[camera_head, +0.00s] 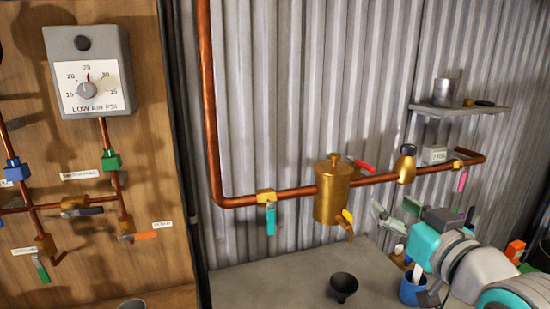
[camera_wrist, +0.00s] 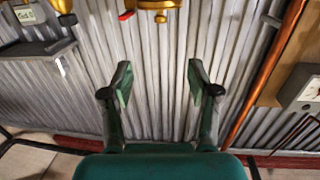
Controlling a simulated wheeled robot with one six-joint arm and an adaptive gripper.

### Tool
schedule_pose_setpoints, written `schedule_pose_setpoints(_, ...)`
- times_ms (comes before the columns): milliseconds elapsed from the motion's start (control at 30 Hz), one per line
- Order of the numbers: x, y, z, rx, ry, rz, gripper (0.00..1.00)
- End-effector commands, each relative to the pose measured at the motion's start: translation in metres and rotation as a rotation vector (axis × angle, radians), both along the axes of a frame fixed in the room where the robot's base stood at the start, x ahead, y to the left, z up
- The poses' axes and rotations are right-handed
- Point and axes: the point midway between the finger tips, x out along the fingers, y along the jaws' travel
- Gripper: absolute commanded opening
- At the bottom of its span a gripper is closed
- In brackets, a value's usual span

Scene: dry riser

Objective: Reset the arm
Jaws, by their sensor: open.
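My gripper (camera_head: 390,225) is at the right in the head view, at the end of my teal and grey arm. In the wrist view my gripper (camera_wrist: 160,82) has its two green fingers spread wide, with nothing between them but the corrugated metal wall behind. It is open and empty. A copper pipe (camera_head: 294,193) with a brass canister (camera_head: 332,190) runs along the wall to the left of my gripper. I see no contact between the fingers and the pipework.
A grey worktop (camera_head: 275,285) carries a black cup (camera_head: 343,287) and a blue cup (camera_head: 411,290) close to my arm. A wall shelf (camera_head: 460,109) holds a metal cylinder (camera_head: 447,91). A wooden panel with a dial box (camera_head: 88,70) stands at the left.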

Motion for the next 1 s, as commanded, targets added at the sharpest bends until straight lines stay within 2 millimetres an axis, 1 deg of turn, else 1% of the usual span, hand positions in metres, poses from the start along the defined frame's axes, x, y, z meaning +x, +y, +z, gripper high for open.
schedule_pose_setpoints(67,0.000,0.000,-0.001,0.001,0.001,0.000,0.60)
schedule_pose_setpoints(267,0.001,0.000,-0.016,0.016,0.007,-0.006,0.60)
schedule_pose_setpoints(433,0.001,0.001,-0.032,0.030,0.014,-0.012,0.60)
schedule_pose_setpoints(567,0.001,0.001,-0.049,0.046,0.021,-0.019,0.60)
schedule_pose_setpoints(667,-0.001,0.002,-0.066,0.059,0.027,-0.027,0.60)
schedule_pose_setpoints(767,-0.003,0.002,-0.086,0.075,0.036,-0.038,0.60)
schedule_pose_setpoints(867,-0.009,0.003,-0.114,0.093,0.048,-0.052,0.60)
schedule_pose_setpoints(1000,-0.021,0.004,-0.156,0.117,0.064,-0.078,0.60)
